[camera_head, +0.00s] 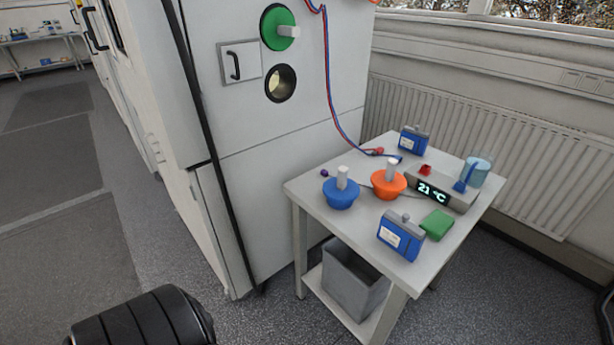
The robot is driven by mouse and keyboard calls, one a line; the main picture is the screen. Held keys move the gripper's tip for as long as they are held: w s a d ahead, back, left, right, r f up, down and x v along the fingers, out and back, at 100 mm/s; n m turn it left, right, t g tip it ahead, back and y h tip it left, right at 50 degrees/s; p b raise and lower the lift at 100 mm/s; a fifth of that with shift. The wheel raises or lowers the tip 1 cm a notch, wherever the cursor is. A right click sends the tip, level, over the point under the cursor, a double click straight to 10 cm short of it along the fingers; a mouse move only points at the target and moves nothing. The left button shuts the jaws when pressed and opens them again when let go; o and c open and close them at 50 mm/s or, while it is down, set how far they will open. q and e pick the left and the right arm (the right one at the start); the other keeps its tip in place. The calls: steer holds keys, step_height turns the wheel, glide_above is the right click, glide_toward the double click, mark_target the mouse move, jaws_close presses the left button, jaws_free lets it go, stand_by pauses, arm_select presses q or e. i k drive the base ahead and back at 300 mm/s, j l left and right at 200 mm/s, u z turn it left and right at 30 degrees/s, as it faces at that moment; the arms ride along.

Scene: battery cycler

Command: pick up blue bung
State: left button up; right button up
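The blue bung (341,195) stands on the small white table (312,199), near its left side. It is a blue tapered plug with a pale upright handle on top. An orange bung (388,184) of the same shape stands to its right. Neither of my grippers shows. A dark ribbed rounded part, probably of my own body, is at the bottom left, well away from the table.
A green bung (277,29) fills one port of the white cabinet; an open port (281,83) lies below it. Blue battery packs (401,236), a green block (437,225), a temperature display (434,191) and a beaker (476,171) share the table. Red and blue cables hang behind. A grey bin (352,283) sits underneath.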

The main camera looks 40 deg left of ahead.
mark_target(340, 192)
steer(key=i+l+u, duration=0.2)
steer(key=u, duration=0.25)
steer(key=i+l+u, duration=0.2)
steer(key=u, duration=0.3)
steer(key=i+l+u, duration=0.15)
steer(key=l+u, duration=0.55)
steer(key=u, duration=0.25)
steer(key=l+u, duration=0.45)
steer(key=i+j, duration=0.05)
